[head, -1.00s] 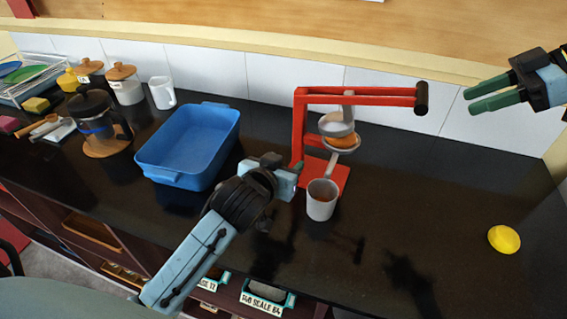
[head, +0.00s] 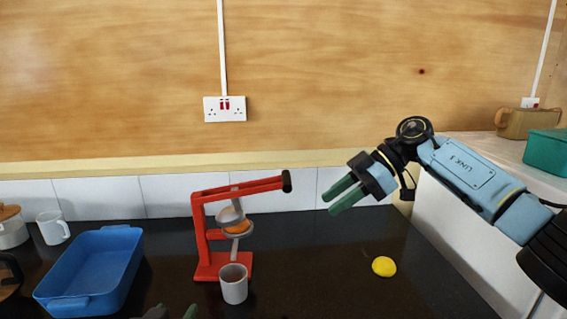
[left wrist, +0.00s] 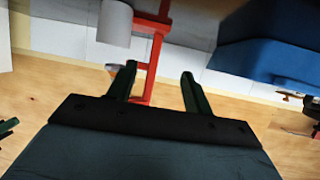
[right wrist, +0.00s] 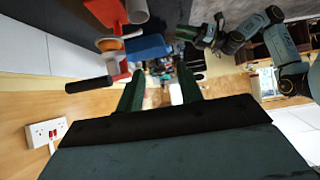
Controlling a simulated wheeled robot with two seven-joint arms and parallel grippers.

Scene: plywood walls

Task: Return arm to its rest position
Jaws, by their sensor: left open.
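My left gripper (head: 172,312) shows only as fingertips at the bottom edge of the head view; the rest of its arm is out of frame. In the left wrist view its fingers (left wrist: 158,88) are apart with nothing between them. My right gripper (head: 340,195) is raised right of the red juicer, open and empty; its fingers (right wrist: 158,90) are apart in the right wrist view. The red juicer (head: 201,235) stands on the black counter, its lever arm (head: 245,187) slanting slightly up to the right. An orange piece (head: 238,227) sits in the juicer, and a grey cup (head: 233,286) stands at its front.
A blue tub (head: 70,302) stands left of the juicer, with a white mug (head: 52,228) behind it. A yellow lemon (head: 384,266) lies on the counter at right. A wall socket (head: 224,109) is above. The counter between cup and lemon is clear.

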